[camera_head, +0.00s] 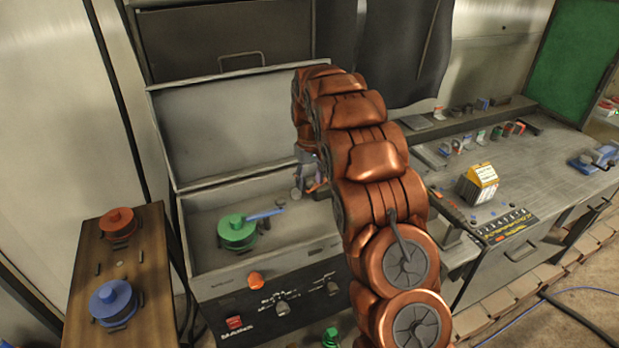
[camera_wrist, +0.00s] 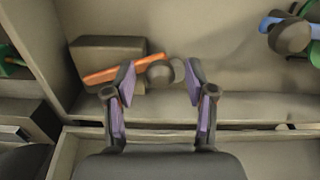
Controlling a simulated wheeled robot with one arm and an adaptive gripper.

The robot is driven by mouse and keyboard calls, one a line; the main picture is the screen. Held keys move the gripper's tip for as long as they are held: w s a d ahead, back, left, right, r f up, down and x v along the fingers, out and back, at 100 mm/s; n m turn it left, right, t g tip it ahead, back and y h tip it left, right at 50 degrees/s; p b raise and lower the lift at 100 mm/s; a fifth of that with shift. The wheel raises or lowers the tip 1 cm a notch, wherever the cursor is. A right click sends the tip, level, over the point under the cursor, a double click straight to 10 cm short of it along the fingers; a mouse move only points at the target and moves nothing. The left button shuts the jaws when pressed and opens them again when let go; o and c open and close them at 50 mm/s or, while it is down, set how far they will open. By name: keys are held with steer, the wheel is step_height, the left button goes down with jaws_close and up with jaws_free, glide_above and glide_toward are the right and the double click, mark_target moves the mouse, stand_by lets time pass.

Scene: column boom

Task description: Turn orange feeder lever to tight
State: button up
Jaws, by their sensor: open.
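The orange feeder lever (camera_wrist: 105,73) shows in the wrist view as a long flat bar, tilted slightly, with its right end higher. It lies in front of a dark box, beside a round grey knob-like part (camera_wrist: 160,73). My gripper (camera_wrist: 160,78) is open, with purple-padded fingers on either side of the grey part. The left finger overlaps the lever's right portion; I cannot tell whether they touch. In the head view my gripper (camera_head: 308,170) is low inside the open case, partly behind my arm, and the lever is not clear there. No tight marking is readable.
A blue lever (camera_wrist: 275,22) with a grey part (camera_wrist: 290,36) stands at upper right in the wrist view. In the head view, a green spool (camera_head: 237,232) sits inside the open case (camera_head: 188,222). Red (camera_head: 118,224) and blue (camera_head: 114,302) spools stand on the wooden side bench.

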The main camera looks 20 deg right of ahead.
steer(key=shift+c, duration=0.3)
jaws_close()
stand_by(0.4)
